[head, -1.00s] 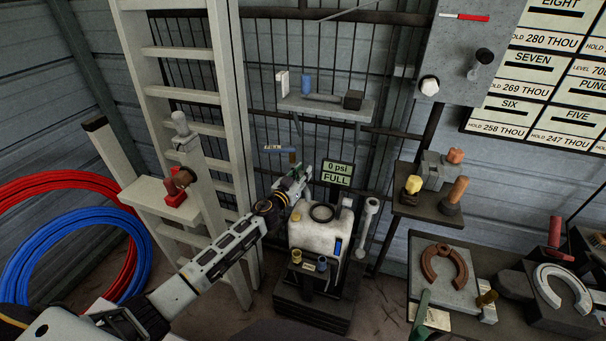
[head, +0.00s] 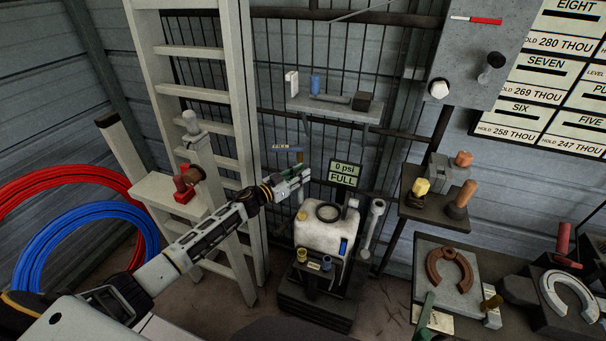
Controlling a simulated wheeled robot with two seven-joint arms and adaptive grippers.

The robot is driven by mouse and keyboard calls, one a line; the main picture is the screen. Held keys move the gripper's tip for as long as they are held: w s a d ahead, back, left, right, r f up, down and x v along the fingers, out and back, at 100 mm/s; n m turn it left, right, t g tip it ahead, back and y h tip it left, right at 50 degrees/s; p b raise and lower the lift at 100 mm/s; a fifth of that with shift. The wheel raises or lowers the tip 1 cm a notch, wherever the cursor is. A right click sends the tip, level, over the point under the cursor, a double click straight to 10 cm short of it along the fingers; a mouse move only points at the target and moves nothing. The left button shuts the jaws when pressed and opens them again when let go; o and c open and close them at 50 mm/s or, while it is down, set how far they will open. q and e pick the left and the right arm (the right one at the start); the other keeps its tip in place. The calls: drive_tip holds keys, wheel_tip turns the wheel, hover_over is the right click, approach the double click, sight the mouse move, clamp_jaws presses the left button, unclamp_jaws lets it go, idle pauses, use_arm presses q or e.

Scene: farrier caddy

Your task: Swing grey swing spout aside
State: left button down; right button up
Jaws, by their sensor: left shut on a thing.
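My left gripper (head: 297,177) reaches in from the lower left, its fingers just above and left of the top of the white tank (head: 322,236). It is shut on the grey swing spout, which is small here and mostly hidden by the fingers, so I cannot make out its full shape. The tank has a black ring-shaped opening (head: 329,212) on top, clear of the fingers. My right gripper is not in view.
A sign reading "0 psi FULL" (head: 345,174) stands right behind the tank. A grey ladder (head: 248,130) rises on the left. A wall shelf (head: 335,107) is above. A workbench with horseshoes (head: 450,268) is at right.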

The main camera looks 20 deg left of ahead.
use_arm(q)
drive_tip(key=shift+s+a+f+m+h, duration=0.1)
drive_tip(key=shift+a+m+h, duration=0.2)
drive_tip(key=shift+h, duration=0.1)
drive_tip(key=c, duration=1.6)
unclamp_jaws()
drive_tip(key=shift+c, duration=0.2)
drive_tip(key=o, duration=0.5)
drive_tip(key=shift+c, duration=0.2)
drive_tip(key=shift+s+a, duration=0.1)
drive_tip(key=v, duration=1.2)
drive_tip(key=shift+r, duration=0.25)
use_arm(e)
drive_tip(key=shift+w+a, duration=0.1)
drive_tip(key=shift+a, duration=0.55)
use_arm(q)
drive_tip(key=shift+a, duration=0.1)
